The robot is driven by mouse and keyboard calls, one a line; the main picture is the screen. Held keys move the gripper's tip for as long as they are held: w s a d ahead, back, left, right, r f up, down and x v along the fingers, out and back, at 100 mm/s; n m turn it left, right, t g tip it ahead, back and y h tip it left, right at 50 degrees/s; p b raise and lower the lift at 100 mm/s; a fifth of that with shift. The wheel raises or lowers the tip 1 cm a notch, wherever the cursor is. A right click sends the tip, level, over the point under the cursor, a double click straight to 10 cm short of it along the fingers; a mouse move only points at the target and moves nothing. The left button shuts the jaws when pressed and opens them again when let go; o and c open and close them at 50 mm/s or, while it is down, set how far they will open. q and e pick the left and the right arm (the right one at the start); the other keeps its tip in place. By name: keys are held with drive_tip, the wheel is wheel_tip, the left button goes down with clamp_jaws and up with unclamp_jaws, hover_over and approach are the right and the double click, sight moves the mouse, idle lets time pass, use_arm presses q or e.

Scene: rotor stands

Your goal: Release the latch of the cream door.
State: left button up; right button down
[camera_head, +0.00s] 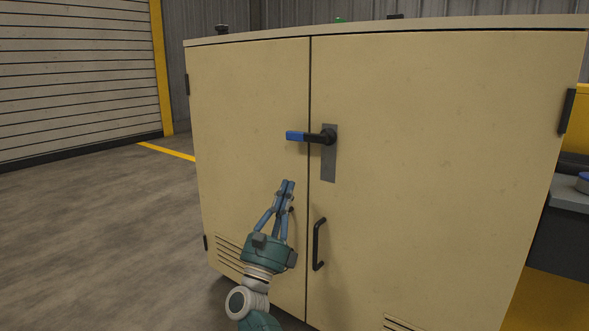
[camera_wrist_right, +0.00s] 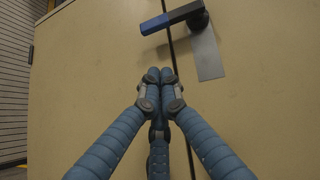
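The cream cabinet has two doors, a left door (camera_head: 250,110) and a right door (camera_head: 440,130), with a dark seam between them. The latch lever (camera_head: 310,136) has a black hub on a grey plate (camera_head: 328,165) on the right door. It lies horizontal, and its blue end points left across the seam. The lever also shows at the top of the right wrist view (camera_wrist_right: 172,20). My left gripper is not in view.
A black pull handle (camera_head: 319,244) is on the right door, to the right of my right gripper. A grey bench (camera_head: 571,196) stands at the right edge. The floor (camera_head: 90,230) to the left is clear.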

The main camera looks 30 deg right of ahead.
drive_tip(key=shift+w+p+v, duration=0.2)
drive_tip(key=shift+p+v, duration=0.15)
drive_tip(key=shift+v, duration=1.6)
